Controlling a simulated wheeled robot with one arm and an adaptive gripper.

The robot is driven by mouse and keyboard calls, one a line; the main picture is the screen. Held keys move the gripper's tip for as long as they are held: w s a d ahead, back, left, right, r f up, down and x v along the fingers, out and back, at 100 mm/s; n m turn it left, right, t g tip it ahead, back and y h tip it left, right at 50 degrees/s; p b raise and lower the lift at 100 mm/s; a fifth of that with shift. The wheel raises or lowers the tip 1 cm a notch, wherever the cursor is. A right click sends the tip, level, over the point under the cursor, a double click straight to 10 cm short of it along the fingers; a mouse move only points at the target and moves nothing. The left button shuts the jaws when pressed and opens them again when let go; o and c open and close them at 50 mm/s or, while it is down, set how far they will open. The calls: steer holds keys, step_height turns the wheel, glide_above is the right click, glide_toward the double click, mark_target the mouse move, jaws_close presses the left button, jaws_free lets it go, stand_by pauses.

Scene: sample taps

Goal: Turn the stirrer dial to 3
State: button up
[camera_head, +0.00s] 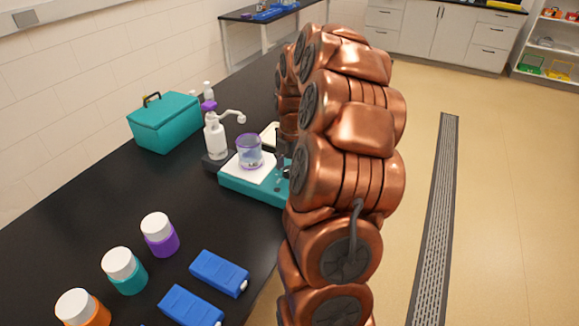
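The stirrer (247,186) is a teal box with a white top plate, standing on the black bench near its right edge. A clear beaker with a purple rim (249,153) stands on the plate. My copper arm rises in front and covers the stirrer's right end. A small part of my dark gripper (283,166) shows at the arm's left edge, close to the stirrer's right end. Its fingertips are mostly hidden, so I cannot tell open from shut, or whether it touches anything. I cannot make out the dial or its setting clearly.
A white pump bottle (215,138) stands behind the stirrer and a teal case (165,121) stands to the left. White-lidded jars, including a purple one (160,236), and two blue boxes (219,272) occupy the near bench. Bare bench lies left of the stirrer.

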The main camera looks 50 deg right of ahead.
steer(key=c, duration=0.9)
steer(key=shift+c, duration=0.2)
